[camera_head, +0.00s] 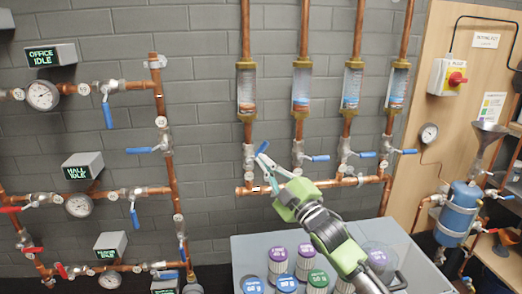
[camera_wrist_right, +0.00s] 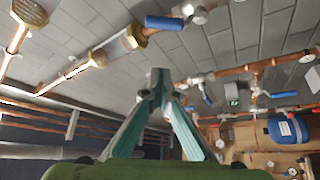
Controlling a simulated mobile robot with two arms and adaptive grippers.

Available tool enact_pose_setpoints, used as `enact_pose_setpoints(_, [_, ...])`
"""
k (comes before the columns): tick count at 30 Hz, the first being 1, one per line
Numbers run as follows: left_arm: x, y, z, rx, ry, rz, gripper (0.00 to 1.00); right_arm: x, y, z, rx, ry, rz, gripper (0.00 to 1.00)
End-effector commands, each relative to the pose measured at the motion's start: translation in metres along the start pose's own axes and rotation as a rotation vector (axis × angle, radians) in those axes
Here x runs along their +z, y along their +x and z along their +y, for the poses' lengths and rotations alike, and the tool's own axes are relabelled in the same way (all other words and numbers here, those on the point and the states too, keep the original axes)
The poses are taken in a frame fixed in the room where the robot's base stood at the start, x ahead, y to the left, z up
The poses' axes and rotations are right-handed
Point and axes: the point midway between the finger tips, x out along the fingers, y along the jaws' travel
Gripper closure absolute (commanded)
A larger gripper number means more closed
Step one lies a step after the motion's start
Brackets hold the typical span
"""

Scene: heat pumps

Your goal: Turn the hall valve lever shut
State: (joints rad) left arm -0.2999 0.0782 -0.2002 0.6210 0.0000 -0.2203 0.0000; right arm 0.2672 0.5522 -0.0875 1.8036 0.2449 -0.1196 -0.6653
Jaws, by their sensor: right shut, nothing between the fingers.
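The hall valve lever (camera_head: 134,215) is blue and hangs down from its valve on the copper pipe, right of the round gauge under the "HALL IDLE" display (camera_head: 83,166). My right gripper (camera_head: 263,165) is in front of the pipework under the clear flow tubes, well to the right of the hall lever and apart from it. In the wrist view its teal fingers meet at the tips (camera_wrist_right: 158,78) with nothing between them. In the wrist view I cannot tell which blue lever is the hall one. My left gripper is not in view.
Blue-levered valves (camera_head: 316,158) sit under the flow tubes, close to my right gripper. A grey bench (camera_head: 248,246) with several round-capped items stands below. The office lever (camera_head: 107,115) hangs above the hall line. A blue tank (camera_head: 460,213) stands at right.

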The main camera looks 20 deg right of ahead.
Motion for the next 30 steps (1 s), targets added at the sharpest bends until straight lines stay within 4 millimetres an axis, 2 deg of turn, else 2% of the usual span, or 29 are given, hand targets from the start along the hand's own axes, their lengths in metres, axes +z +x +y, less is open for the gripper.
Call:
enact_pose_setpoints(6, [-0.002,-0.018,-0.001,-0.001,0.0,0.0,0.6,-0.002,0.049,0.005,0.003,0.005,0.0,1.0])
enact_pose_setpoints(11, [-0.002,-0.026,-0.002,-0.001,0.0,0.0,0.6,-0.002,0.08,0.004,0.003,0.005,-0.001,1.0])
enact_pose_setpoints(18, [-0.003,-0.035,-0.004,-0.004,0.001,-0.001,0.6,0.03,0.069,0.002,-0.001,0.003,-0.004,1.0])
enact_pose_setpoints(23, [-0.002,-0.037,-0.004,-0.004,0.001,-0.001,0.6,0.038,0.066,0.001,0.001,0.004,-0.002,1.0])
enact_pose_setpoints(30, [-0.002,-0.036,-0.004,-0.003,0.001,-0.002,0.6,0.038,0.066,0.001,0.002,0.005,-0.001,1.0])
